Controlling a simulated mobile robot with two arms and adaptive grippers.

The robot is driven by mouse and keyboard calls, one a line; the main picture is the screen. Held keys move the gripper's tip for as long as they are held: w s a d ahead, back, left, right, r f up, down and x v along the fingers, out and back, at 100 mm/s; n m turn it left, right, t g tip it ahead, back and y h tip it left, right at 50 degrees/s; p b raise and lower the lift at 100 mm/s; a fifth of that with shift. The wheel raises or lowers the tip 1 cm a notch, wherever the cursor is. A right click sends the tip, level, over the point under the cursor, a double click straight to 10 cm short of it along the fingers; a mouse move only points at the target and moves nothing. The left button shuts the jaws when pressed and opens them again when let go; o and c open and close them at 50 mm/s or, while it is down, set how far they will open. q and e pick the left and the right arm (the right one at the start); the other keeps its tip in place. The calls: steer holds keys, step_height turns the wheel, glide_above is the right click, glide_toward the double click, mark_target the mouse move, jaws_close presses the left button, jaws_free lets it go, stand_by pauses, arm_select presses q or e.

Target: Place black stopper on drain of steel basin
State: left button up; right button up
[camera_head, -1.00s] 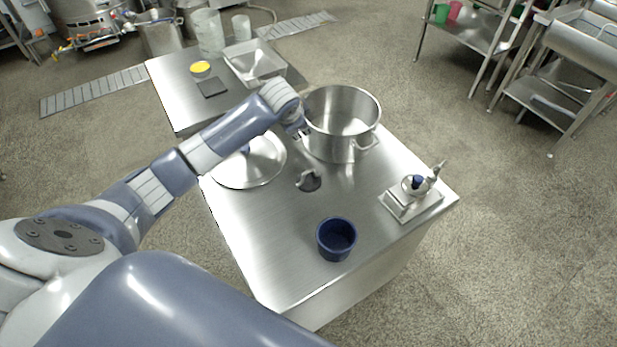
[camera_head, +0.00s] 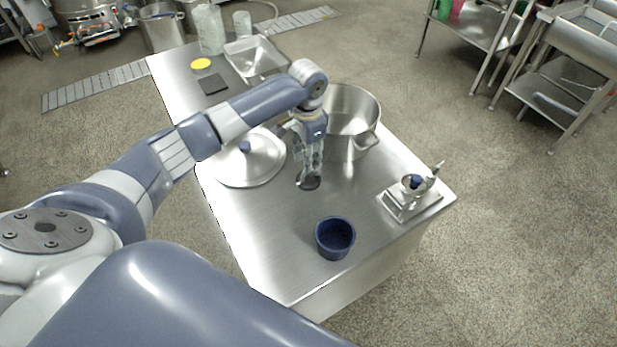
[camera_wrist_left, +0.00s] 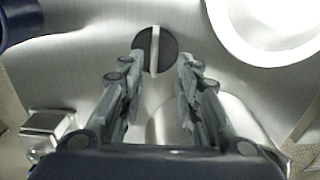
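The black stopper (camera_head: 311,184) lies flat on the steel table, a round disc with a raised light grip bar. In the left wrist view the stopper (camera_wrist_left: 142,45) shows at top centre, its bar pointing between the fingers. My left gripper (camera_head: 310,172) points down just above it, and the fingers partly hide it in the head view. In the left wrist view my left gripper (camera_wrist_left: 160,65) is open, fingers apart and empty. A rectangular steel basin (camera_head: 277,66) stands at the back of the work surface; its drain is too small to make out. My right gripper is not in view.
A tall steel pot (camera_head: 350,148) stands close right of the gripper, a lid (camera_head: 258,172) close left. A blue cup (camera_head: 335,238) and a small scale (camera_head: 412,206) are in front. A dark square (camera_head: 213,85) and a yellow-topped item (camera_head: 201,64) lie near the basin.

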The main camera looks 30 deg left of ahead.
mark_target(308, 175)
arm_select(q)
steer(key=f, duration=0.4)
steer(key=shift+s+d+f+p, duration=0.25)
steer(key=shift+s+p, duration=0.05)
steer(key=shift+s, duration=0.1)
steer(key=shift+f, duration=0.35)
steer(key=shift+c, duration=0.2)
jaws_close()
